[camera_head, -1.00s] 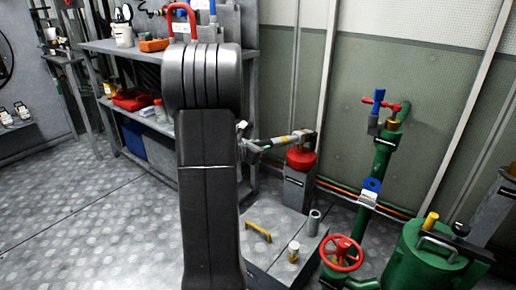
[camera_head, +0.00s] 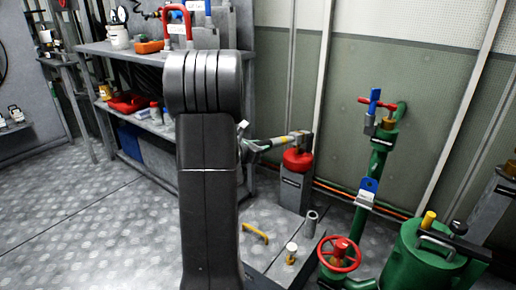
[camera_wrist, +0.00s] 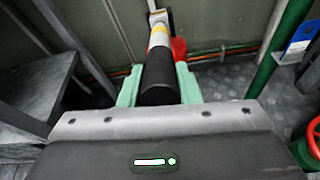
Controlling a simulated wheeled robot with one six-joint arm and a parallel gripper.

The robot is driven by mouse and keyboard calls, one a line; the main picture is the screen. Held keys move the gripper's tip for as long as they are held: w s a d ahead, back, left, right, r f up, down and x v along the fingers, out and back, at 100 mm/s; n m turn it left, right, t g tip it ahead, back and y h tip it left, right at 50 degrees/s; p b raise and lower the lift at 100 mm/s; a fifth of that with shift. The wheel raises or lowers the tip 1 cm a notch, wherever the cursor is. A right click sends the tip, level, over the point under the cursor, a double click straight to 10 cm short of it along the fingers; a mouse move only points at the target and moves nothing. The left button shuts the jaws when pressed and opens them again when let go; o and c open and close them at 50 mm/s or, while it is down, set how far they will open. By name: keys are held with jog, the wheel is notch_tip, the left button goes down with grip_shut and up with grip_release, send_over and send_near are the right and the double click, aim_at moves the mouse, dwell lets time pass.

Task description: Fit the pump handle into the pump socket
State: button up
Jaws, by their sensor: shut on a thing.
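The pump handle (camera_wrist: 158,72) has a black grip, a yellow band and a pale shaft. My gripper (camera_wrist: 159,84) is shut on its black grip, with a pale green finger on each side. In the head view the handle (camera_head: 283,141) points right, close to level, from my gripper (camera_head: 254,145). Its far end meets or overlaps a grey piece, apparently the pump socket (camera_head: 304,138), above the red pump top (camera_head: 298,160). I cannot tell whether the end is inside. My arm hides part of the gripper in the head view.
Green pipework with a red handwheel (camera_head: 339,254) and a blue lever (camera_head: 369,185) stands right of the pump. A low metal platform (camera_head: 262,216) below carries a yellow handle and small cylinders. A loaded shelf (camera_head: 110,48) stands at left. Open floor lies at front left.

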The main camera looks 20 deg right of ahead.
jog(key=o, duration=1.1)
jog(key=shift+a, duration=0.1)
jog(key=shift+p+v, duration=2)
jog(key=shift+v, duration=4.85)
jog(key=b+x, duration=0.4)
jog(key=x, duration=1)
jog(key=shift+s+a+r, duration=0.1)
jog(key=shift+s+a, duration=0.1)
jog(key=shift+s, duration=0.05)
